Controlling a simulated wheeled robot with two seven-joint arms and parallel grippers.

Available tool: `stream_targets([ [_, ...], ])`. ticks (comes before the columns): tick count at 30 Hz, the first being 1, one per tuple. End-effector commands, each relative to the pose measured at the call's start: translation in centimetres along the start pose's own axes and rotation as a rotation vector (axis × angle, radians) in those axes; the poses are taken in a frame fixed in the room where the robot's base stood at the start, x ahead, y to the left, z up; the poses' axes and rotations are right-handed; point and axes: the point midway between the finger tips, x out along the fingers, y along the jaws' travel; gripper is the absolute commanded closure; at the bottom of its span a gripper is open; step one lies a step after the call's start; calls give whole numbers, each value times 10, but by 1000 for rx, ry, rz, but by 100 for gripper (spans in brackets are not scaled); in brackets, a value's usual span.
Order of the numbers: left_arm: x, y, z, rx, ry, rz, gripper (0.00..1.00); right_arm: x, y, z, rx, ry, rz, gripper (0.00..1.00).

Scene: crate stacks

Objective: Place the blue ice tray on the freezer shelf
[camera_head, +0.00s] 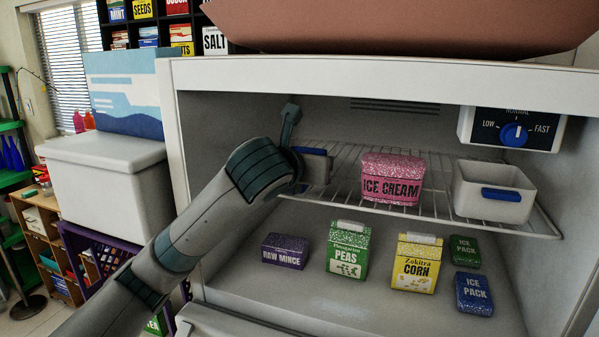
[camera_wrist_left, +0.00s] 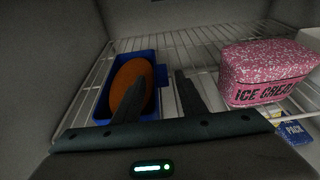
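The blue tray (camera_wrist_left: 155,110) sits on the wire freezer shelf (camera_wrist_left: 187,50) at its left end in the left wrist view, with an orange-brown oval thing (camera_wrist_left: 128,80) inside. In the head view my left arm hides most of that spot. My left gripper (camera_wrist_left: 160,78) is over the tray's right side, its fingers apart, one over the inside and one to the right. I cannot tell whether they touch it. The shelf also shows in the head view (camera_head: 345,160). My right gripper is not in view.
A pink ice cream tub (camera_head: 391,180) stands right of the tray, and a white bin with a blue handle (camera_head: 487,180) stands farther right. Below are a purple mince pack (camera_head: 284,251), peas (camera_head: 347,250), corn (camera_head: 416,263) and ice packs (camera_head: 474,293). A dial box (camera_head: 514,131) hangs at upper right.

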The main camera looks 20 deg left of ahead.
Motion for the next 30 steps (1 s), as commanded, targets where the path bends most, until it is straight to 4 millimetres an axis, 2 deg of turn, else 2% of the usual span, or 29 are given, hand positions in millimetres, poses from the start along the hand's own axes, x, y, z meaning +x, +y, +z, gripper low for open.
stream_targets([
  [1,-8,0,-2,1,-7,0,62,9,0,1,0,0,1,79],
  [6,-39,0,-2,2,-8,-1,62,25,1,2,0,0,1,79],
  [15,-81,0,-1,0,-5,-1,62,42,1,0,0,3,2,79],
  [21,-91,0,0,0,-2,0,62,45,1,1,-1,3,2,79],
  [30,-92,0,0,0,-1,0,62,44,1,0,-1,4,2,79],
])
